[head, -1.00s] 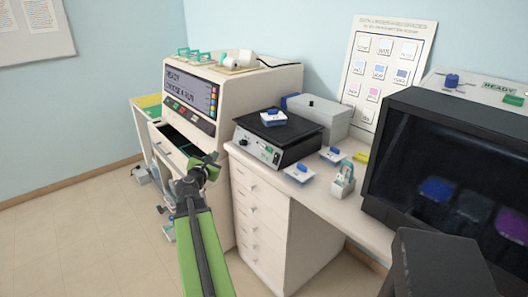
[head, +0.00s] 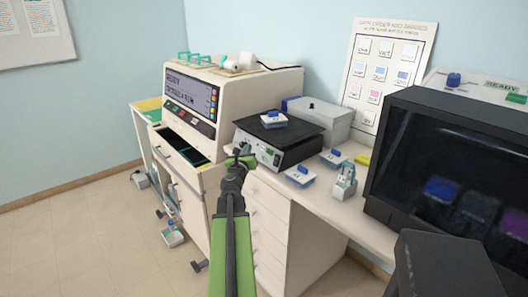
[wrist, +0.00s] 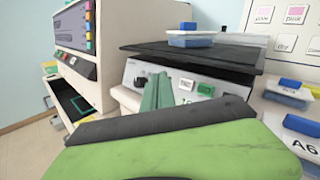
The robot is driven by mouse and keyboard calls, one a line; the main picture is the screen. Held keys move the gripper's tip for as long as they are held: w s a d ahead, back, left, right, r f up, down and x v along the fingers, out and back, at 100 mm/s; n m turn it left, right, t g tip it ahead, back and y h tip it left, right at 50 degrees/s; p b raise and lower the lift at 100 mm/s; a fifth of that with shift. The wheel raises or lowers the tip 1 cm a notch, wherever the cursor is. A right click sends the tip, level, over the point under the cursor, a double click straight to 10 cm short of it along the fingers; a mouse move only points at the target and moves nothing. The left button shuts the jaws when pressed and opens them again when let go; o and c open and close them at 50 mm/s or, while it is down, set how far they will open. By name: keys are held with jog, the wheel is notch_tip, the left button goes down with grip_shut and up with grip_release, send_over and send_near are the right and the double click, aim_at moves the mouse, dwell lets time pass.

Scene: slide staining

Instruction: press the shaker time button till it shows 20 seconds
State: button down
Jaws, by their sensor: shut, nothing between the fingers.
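The shaker (head: 262,152) stands on the counter, with a black platform (head: 290,133) on top and a pale front panel. In the wrist view its panel (wrist: 232,98) shows a dark knob (wrist: 141,80), a small white button with dark lettering (wrist: 187,85) and a green button (wrist: 205,89).
A blue-lidded container (head: 273,119) sits on the shaker platform. More blue-lidded containers (head: 299,177) stand to its right, near a small holder (head: 343,182). A large stainer (head: 230,110) with an open drawer stands left. A grey box (head: 318,120) is behind.

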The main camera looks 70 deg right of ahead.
aim_at(264, 149)
jog(key=shift+s+d+f+b, duration=0.25)
jog(key=shift+s+d+f, duration=0.15)
jog(key=shift+d, duration=0.3)
jog(key=shift+s+d+f+b, duration=0.25)
jog(key=shift+s+d, duration=0.25)
jog(key=shift+d, duration=0.2)
jog(key=shift+s+d+f+b, duration=0.25)
jog(key=shift+s+d+f, duration=0.15)
jog(key=shift+d, duration=0.3)
dwell(0.4)
jog(key=shift+s+d+f, duration=0.1)
jog(key=shift+s+d, duration=0.05)
jog(key=shift+d, duration=0.15)
jog(key=shift+s+d+f+b, duration=0.15)
jog(key=shift+s+d+b, duration=0.05)
jog(key=shift+d+b, duration=0.1)
dwell(0.6)
jog(key=shift+a, duration=0.1)
jog(key=shift+w+a+r+p, duration=0.3)
jog(key=shift+w+a, duration=0.1)
jog(key=shift+a, duration=0.1)
